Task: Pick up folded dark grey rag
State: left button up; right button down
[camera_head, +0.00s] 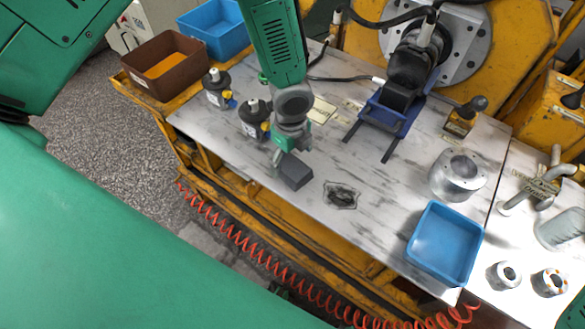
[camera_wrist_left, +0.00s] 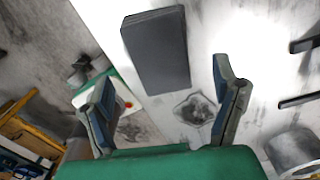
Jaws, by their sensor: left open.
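The folded dark grey rag (camera_head: 295,171) lies on the marbled worktop near its front edge. It looks like a thick, neat rectangular block. In the left wrist view the rag (camera_wrist_left: 155,50) lies ahead of the fingertips, between their lines and nearer the left finger. My left gripper (camera_head: 290,150) is above and just behind the rag in the head view. Its two fingers (camera_wrist_left: 165,95) are spread apart with nothing between them, and I see no contact with the rag. My right gripper is not in view.
A crumpled stained cloth (camera_head: 341,195) lies right of the rag. Two black-and-silver fittings (camera_head: 216,88) stand to the left. A blue tray (camera_head: 446,243) and a metal cylinder (camera_head: 458,175) are at the right. A blue stand (camera_head: 385,118) is behind. The worktop around the rag is mostly clear.

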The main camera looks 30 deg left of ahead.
aim_at(293, 166)
pick_arm(q)
notch_tip(293, 166, down, 4)
jog(key=shift+w+d, duration=0.1)
jog(key=shift+w, duration=0.05)
jog(key=shift+f, duration=0.4)
jog(key=c, duration=1.3)
jog(key=shift+o, duration=0.2)
jog(key=shift+r, duration=0.15)
notch_tip(293, 166, up, 10)
jog(key=shift+f+p, duration=0.1)
jog(key=shift+p, duration=0.25)
